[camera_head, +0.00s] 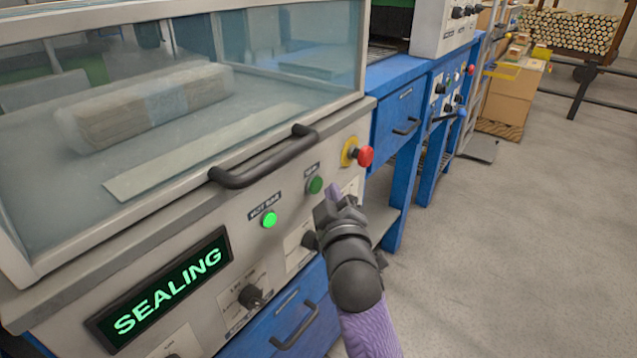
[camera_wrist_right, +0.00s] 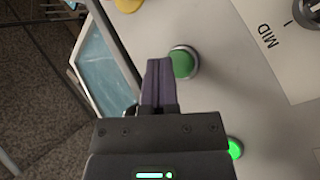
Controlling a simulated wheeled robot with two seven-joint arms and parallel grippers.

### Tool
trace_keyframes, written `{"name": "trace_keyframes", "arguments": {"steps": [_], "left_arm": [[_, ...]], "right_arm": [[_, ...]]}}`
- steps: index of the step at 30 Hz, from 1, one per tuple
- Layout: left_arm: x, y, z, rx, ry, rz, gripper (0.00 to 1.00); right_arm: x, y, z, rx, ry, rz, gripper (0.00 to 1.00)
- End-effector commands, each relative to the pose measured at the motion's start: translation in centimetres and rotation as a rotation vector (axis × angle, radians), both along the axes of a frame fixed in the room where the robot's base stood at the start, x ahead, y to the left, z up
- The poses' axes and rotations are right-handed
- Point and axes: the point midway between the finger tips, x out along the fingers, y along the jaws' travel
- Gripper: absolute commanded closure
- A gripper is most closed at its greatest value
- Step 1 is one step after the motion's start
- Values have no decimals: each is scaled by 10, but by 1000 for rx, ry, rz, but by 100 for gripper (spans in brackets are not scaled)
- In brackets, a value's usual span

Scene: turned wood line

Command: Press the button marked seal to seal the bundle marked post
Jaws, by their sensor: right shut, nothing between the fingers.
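The seal button (camera_head: 314,184) is a dark green round button on the machine's front panel, under a small label that seems to read SEAL. My right gripper (camera_head: 332,192) is shut and empty, its purple fingertips close beside this button. In the right wrist view the fingertips (camera_wrist_right: 157,66) overlap the edge of the green button (camera_wrist_right: 183,63); I cannot tell whether they touch it. A long wrapped bundle (camera_head: 190,92) with a pale band lies under the clear cover; no post mark is readable. The display (camera_head: 165,290) reads SEALING in green. My left gripper is not in view.
A lit green button (camera_head: 269,219) sits left of the seal button, and a red mushroom button (camera_head: 364,156) right of it. A black bar handle (camera_head: 262,165) juts out above the panel. Open floor (camera_head: 520,230) lies to the right.

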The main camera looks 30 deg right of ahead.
Motion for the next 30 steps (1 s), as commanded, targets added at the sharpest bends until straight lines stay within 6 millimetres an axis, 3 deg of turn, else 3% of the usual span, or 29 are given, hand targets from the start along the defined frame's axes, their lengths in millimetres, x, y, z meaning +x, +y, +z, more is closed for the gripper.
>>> {"name": "trace_keyframes", "arguments": {"steps": [5, 19, 30], "left_arm": [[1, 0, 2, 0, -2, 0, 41], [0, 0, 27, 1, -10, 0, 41], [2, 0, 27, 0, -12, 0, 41]], "right_arm": [[-2, -1, 1, 0, 0, 0, 100], [-43, -18, 2, 1, 0, 0, 100], [-46, -19, -1, 0, 1, 1, 100]]}}
